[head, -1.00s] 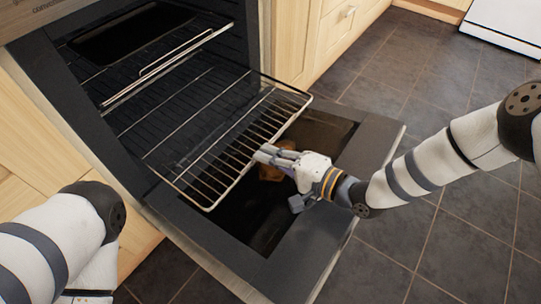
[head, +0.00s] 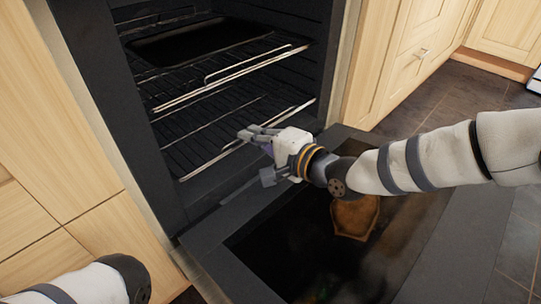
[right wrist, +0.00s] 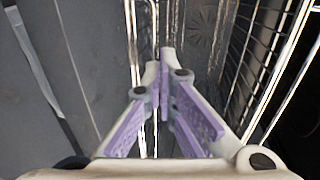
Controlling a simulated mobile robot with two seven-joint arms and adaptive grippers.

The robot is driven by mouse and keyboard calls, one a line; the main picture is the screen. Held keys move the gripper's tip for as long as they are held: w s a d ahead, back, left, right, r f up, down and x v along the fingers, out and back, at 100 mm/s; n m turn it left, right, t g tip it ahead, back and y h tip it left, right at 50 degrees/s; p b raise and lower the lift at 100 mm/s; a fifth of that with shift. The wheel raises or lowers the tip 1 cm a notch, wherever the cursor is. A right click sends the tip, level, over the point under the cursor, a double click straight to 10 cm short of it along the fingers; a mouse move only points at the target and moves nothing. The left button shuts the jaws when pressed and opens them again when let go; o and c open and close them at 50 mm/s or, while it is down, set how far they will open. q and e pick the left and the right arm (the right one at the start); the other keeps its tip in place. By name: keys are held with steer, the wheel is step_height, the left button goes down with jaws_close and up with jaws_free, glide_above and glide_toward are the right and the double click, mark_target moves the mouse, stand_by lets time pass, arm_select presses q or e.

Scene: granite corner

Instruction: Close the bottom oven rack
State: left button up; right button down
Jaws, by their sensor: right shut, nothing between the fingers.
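The bottom oven rack (head: 210,162) is a dark wire grid with a bright front bar. It sits inside the oven, with its front bar near the cavity's opening. My right gripper (head: 247,133) is at the middle of that bar, its fingers shut and empty. I cannot tell whether they touch the bar. In the right wrist view the shut purple-padded fingers (right wrist: 160,65) point along bright rack wires. My left arm enters at the lower left; its gripper is out of view.
An upper rack (head: 230,73) holds a dark tray (head: 200,42). The oven door (head: 225,213) is folded down below my right arm, with a brown shape (head: 355,218) showing in its dark panel. Wooden cabinets (head: 60,130) flank the oven. Tiled floor is open at the right.

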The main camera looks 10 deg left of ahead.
steer(key=shift+w+a+r+b, duration=0.2)
steer(key=shift+w+a+b, duration=0.2)
steer(key=shift+w+a, duration=0.35)
steer(key=shift+a, duration=0.1)
steer(key=v, duration=1.2)
steer(key=shift+s+f, duration=0.15)
